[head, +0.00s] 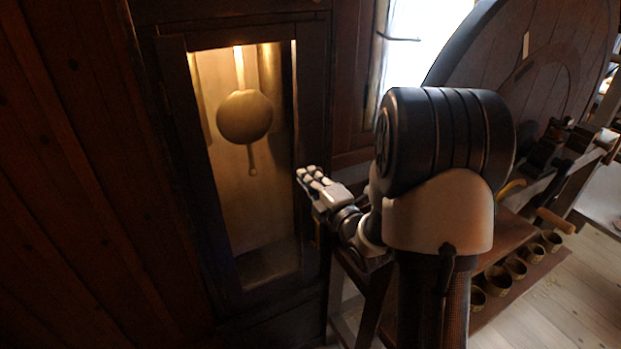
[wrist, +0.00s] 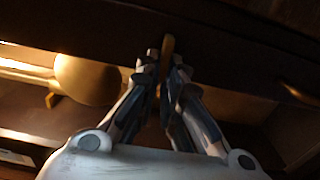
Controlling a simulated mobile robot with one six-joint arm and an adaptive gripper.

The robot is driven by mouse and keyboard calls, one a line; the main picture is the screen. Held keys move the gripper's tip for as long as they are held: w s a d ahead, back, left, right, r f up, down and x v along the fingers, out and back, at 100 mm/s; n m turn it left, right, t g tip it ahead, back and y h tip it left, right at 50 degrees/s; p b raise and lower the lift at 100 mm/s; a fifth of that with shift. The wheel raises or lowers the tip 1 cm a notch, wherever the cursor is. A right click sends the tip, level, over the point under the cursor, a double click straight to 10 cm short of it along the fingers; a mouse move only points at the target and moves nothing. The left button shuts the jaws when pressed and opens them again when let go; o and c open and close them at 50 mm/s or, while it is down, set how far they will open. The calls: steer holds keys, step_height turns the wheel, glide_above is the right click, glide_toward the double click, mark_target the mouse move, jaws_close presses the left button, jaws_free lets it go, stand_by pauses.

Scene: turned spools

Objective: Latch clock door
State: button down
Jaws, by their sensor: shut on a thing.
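The clock door (head: 307,110) is a tall dark wooden frame around a lit glass pane, with the round pendulum bob (head: 245,117) behind it. The door looks flush with the case, but I cannot tell whether it is fully closed. My gripper (head: 309,174) is at the door's right edge, about mid-height. In the wrist view my gripper (wrist: 166,68) has its fingers closed on a small tan upright piece, which looks like the latch (wrist: 167,46). The fingers hide its lower part. The bob (wrist: 90,80) shows at left in that view.
A brass-coloured curved piece (wrist: 298,94) lies right of my fingers in the wrist view. A dark wooden bench (head: 505,240) with several small cups below it stands at right. A large round wooden disc (head: 530,60) is behind my arm. A bright window (head: 412,35) is at the back.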

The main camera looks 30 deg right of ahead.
stand_by(0.3)
steer(key=c, duration=1.7)
jaws_free()
steer(key=s, duration=0.7)
steer(key=shift+s+d, duration=0.1)
steer(key=shift+s, duration=0.15)
